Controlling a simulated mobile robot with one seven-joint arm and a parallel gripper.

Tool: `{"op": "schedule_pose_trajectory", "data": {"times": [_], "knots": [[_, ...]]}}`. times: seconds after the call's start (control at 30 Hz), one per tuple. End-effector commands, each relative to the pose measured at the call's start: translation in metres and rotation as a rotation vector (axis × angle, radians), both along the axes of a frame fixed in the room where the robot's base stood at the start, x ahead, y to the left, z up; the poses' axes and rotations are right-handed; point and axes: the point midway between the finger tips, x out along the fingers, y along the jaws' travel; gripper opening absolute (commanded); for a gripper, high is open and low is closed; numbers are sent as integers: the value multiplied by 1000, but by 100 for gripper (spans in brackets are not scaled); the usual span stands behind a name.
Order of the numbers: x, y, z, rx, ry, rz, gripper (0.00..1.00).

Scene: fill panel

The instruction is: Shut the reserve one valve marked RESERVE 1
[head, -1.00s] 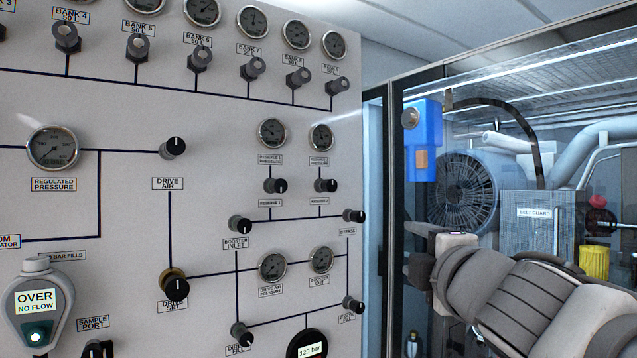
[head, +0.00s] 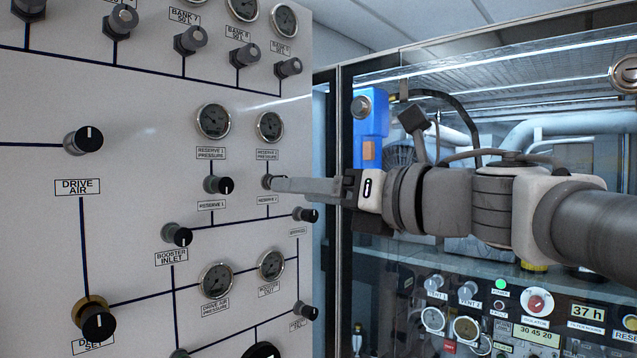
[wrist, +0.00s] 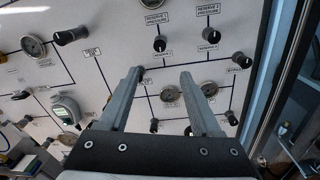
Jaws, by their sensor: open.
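The RESERVE 1 valve is a black round knob (head: 218,185) with a pale mark on its face, above its label and below the RESERVE 1 pressure gauge (head: 212,121). In the wrist view the knob (wrist: 160,43) shows beyond the fingertips, roughly centred between them, with a gap. My gripper (head: 282,184) reaches in from the right, and its tip overlaps the RESERVE 2 knob (head: 267,181), mostly hiding it. In the wrist view my gripper (wrist: 162,74) is open and empty, its two fingers well apart. I cannot tell whether it touches the panel.
The RESERVE 2 knob (wrist: 210,34) sits right of RESERVE 1. The booster inlet knob (head: 176,235) and bypass knob (head: 306,214) are below. Gauges (head: 271,265) stand lower on the panel.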

Motion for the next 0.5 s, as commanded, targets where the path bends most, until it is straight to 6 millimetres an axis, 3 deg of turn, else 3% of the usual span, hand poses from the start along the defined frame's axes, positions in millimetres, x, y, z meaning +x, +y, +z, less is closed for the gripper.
{"op": "schedule_pose_trajectory", "data": {"times": [0.17,0.5], "knots": [[13,17,0,-2,2,4,65],[58,75,0,-1,4,3,65]]}}
